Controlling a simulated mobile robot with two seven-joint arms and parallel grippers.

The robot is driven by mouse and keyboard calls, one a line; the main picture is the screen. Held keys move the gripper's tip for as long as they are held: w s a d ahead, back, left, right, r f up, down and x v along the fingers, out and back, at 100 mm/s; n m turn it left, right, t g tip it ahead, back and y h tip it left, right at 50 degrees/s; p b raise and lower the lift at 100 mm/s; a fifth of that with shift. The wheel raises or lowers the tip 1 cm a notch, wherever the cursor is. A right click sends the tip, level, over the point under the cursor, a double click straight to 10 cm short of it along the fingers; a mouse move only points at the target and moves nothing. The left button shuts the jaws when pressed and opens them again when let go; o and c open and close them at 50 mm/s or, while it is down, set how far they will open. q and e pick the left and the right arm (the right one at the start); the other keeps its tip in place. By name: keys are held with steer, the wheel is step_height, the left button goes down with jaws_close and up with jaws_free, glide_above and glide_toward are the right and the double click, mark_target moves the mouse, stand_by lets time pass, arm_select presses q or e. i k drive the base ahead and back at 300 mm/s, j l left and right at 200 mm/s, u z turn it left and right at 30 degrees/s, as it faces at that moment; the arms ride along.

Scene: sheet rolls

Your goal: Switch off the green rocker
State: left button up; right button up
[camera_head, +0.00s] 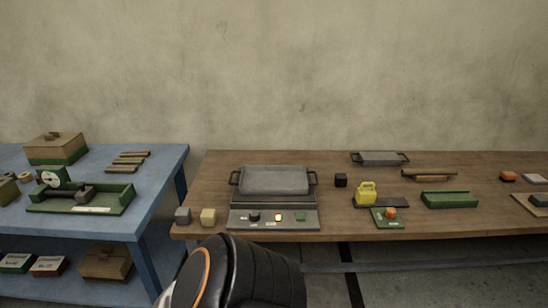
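A green rocker (300,217) sits at the right of the front panel of a grey hotplate unit (240,226) on the wooden table. It is too small to tell which way it is tipped. A grey pan (274,180) with two dark handles sits on top of the unit. A black, orange-ringed part of my own arm shows at the bottom, in front of the table. No gripper fingers show in this view.
A blue table (150,190) stands left across a gap.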

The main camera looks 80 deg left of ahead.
mark_target(300, 217)
steer(key=u, duration=2.75)
